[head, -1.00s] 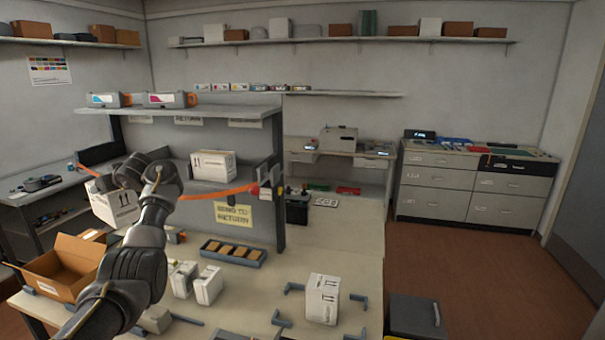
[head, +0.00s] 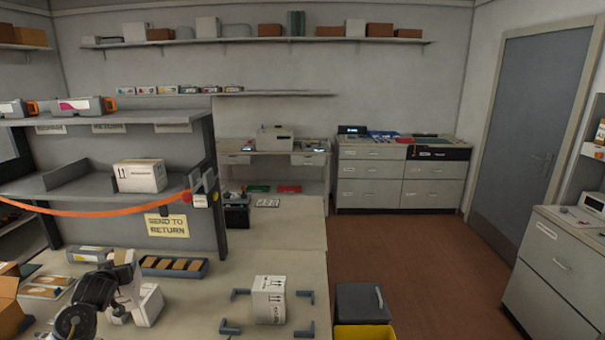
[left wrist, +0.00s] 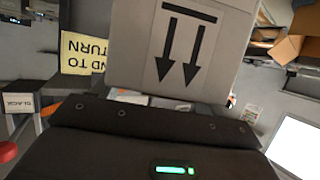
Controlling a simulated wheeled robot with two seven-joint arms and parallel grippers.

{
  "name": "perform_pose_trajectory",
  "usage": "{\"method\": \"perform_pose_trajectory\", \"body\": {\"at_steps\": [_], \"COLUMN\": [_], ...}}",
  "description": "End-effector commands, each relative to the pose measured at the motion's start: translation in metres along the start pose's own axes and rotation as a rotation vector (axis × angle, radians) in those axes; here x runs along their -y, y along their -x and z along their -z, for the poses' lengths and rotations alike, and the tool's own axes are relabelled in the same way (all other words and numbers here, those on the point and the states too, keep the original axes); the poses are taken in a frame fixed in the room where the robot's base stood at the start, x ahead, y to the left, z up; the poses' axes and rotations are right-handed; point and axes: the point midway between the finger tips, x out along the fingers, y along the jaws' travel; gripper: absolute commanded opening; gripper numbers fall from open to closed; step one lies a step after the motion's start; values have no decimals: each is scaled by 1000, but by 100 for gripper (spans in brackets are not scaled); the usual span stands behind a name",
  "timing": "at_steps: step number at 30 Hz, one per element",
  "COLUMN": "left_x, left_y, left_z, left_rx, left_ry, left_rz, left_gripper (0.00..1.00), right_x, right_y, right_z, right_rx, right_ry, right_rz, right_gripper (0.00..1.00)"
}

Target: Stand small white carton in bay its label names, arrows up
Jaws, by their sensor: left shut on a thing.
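My left gripper (left wrist: 160,115) is shut on a small white carton (left wrist: 172,45). In the left wrist view, two black arrows under a bar point down, but the return sign (left wrist: 88,52) is upside down there, so the arrows point up in the room. Its name label is not readable. In the head view my left gripper (head: 112,290) is low at the left, over the bench; I cannot clearly tell the held carton from the white pieces there. The grey bay shelf (head: 85,190) stands behind, with a white carton (head: 140,175) inside. My right gripper is not seen.
An orange strap (head: 100,211) crosses the shelf front. Another carton (head: 268,300) stands between grey corner brackets (head: 305,297). A tray with brown blocks (head: 175,267) lies behind. The bench (head: 210,295) between is clear.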

Motion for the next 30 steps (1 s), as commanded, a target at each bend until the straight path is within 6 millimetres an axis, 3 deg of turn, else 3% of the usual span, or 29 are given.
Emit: {"method": "perform_pose_trajectory", "body": {"at_steps": [7, 14, 19, 23, 27, 30], "left_x": [5, -42, -89, -138, -195, -225], "left_y": [23, 31, 48, 75, 124, 165], "left_z": [-18, -10, -4, 2, 11, 18], "left_rx": [-3, -5, -6, -6, -9, -12], "left_ry": [-1, -25, -54, -82, -117, -146], "left_rz": [-4, -73, -145, -221, -314, -367], "left_gripper": [20, 20, 20, 20, 20, 20], "right_x": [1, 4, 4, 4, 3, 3], "right_y": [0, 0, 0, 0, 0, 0], "right_z": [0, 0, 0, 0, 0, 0], "right_rx": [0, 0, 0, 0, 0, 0], "right_ry": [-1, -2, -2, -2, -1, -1], "right_rz": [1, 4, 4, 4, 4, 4], "right_gripper": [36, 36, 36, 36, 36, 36]}}
